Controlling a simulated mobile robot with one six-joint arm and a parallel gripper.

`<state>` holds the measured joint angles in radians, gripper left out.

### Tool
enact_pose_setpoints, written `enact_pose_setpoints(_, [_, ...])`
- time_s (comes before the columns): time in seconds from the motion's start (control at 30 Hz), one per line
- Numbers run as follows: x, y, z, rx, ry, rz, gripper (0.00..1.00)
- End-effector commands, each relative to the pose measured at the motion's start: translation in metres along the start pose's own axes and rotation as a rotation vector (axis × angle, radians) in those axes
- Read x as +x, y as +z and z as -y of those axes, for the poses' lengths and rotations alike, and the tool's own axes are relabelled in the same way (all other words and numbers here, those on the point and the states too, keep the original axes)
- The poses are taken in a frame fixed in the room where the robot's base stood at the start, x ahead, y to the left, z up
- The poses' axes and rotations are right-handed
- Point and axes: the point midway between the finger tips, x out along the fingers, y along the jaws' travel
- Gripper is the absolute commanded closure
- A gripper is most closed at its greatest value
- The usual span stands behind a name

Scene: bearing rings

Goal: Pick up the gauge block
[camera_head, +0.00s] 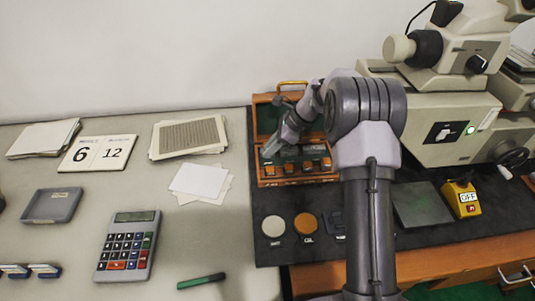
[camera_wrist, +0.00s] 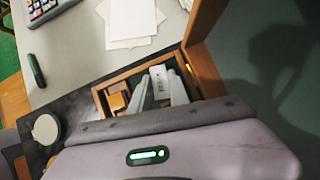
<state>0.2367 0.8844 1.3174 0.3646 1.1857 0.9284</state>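The gauge block (camera_wrist: 158,79) is a pale grey block with small dark markings, seen in the wrist view inside the open wooden box (camera_wrist: 98,98). In the head view the same box (camera_head: 262,177) stands on the dark mat with its lid up. My gripper (camera_wrist: 160,84) reaches down into the box, with one pale finger on each side of the gauge block. The fingers are apart, and I cannot tell whether they touch it. In the head view my gripper (camera_head: 270,148) is over the left part of the box, and the gauge block is hard to make out there.
Orange-brown blocks (camera_head: 308,166) sit along the box's front. A white disc (camera_head: 273,226), an orange disc (camera_head: 304,223) and a yellow switch box (camera_head: 462,198) are on the mat. A large beige instrument (camera_head: 440,120) stands at right. Papers and a calculator (camera_head: 128,245) lie at left.

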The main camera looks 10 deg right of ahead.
Motion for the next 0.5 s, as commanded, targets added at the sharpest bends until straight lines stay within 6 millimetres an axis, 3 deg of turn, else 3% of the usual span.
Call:
enact_pose_setpoints(0.07, [0.0002,-0.0003,-0.0001,0.000,0.000,0.000,1.00])
enact_pose_setpoints(0.5, [-0.0046,0.0026,0.0000,0.000,0.000,0.000,1.00])
